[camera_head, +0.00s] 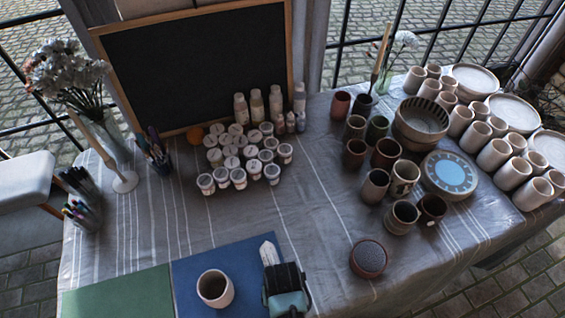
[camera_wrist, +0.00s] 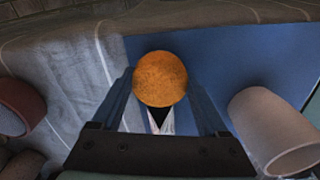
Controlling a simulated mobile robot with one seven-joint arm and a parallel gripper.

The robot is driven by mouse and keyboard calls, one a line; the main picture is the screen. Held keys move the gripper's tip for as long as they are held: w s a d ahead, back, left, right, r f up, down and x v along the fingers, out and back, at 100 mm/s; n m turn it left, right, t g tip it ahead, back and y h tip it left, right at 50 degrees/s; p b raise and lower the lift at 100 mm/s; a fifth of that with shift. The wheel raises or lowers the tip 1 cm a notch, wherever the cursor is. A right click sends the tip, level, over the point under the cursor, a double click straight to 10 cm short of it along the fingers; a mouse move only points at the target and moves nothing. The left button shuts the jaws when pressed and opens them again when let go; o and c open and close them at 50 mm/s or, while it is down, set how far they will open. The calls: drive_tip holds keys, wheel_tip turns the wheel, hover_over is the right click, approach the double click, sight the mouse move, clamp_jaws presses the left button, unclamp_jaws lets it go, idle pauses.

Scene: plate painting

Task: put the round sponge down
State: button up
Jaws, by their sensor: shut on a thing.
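The round sponge (camera_wrist: 160,78) is orange and speckled. In the wrist view it sits between the fingertips of my gripper (camera_wrist: 160,92), which is shut on it. The sponge is over the right-hand border of the blue mat (camera_wrist: 220,50). I cannot tell whether it touches the surface. In the head view my gripper (camera_head: 287,290) is at the front of the table, on the mat's right side (camera_head: 215,255), and hides the held sponge.
A cream cup (camera_head: 215,288) stands on the blue mat, close to my gripper. A dark reddish bowl (camera_head: 368,259) stands to the right. A white pointed piece (camera_head: 268,252) lies just beyond my gripper. Paint pots (camera_head: 238,178) are farther back. Cloth between them is clear.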

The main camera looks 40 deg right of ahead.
drive_tip(key=shift+f, duration=0.3)
drive_tip(key=shift+f, duration=0.15)
drive_tip(key=o, duration=1.1)
wheel_tip(320, 180, up, 12)
drive_tip(key=shift+r+p, duration=0.15)
drive_tip(key=shift+p, duration=0.35)
